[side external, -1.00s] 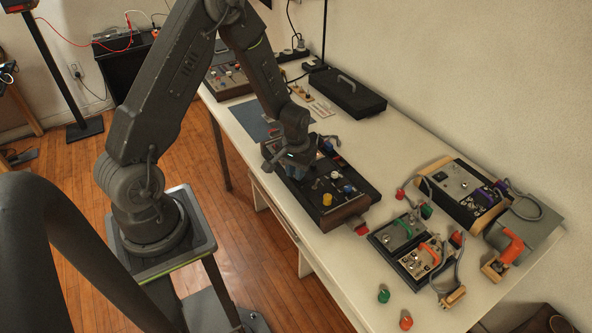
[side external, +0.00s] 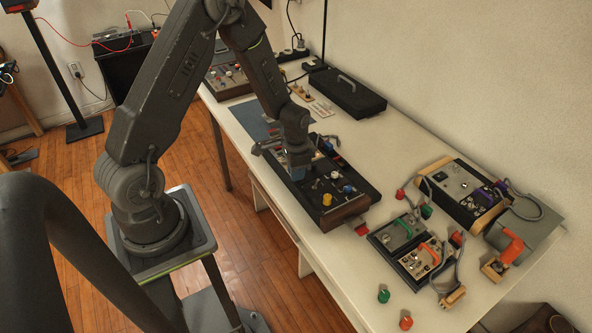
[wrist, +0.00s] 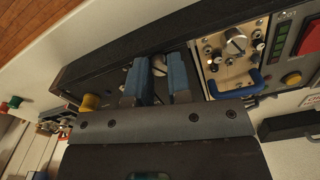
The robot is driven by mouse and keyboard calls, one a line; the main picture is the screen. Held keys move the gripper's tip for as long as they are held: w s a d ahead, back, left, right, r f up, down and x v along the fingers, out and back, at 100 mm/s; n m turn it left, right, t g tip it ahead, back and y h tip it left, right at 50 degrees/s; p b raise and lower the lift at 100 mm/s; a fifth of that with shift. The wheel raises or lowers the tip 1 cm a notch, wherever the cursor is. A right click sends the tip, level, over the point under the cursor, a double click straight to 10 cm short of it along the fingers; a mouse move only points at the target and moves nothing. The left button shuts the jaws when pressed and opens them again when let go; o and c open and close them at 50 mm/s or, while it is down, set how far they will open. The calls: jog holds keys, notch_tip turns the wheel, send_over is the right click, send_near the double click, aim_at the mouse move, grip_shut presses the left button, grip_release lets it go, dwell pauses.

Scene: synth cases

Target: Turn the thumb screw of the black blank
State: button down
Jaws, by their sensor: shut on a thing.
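My gripper (side external: 297,173) points down over the black case (side external: 340,213) on the table. In the wrist view its two blue fingers (wrist: 159,84) stand on either side of a small silver thumb screw (wrist: 158,64) and are shut on it. The screw is on the black blank (wrist: 115,80), a plain dark panel of the case. The fingers hide part of the screw and of the panel. In the side view the gripper hides the screw.
A beige module (wrist: 219,55) with a silver knob and a blue handle (wrist: 235,84) sits right beside the fingers. A yellow knob (wrist: 91,102) is on the other side. Other cases, such as one with a green handle (side external: 402,230), stand further right.

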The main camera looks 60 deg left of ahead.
dwell(0.3)
jog(key=c, duration=1)
grip_release()
jog(key=shift+c, duration=0.2)
notch_tip(320, 180, up, 14)
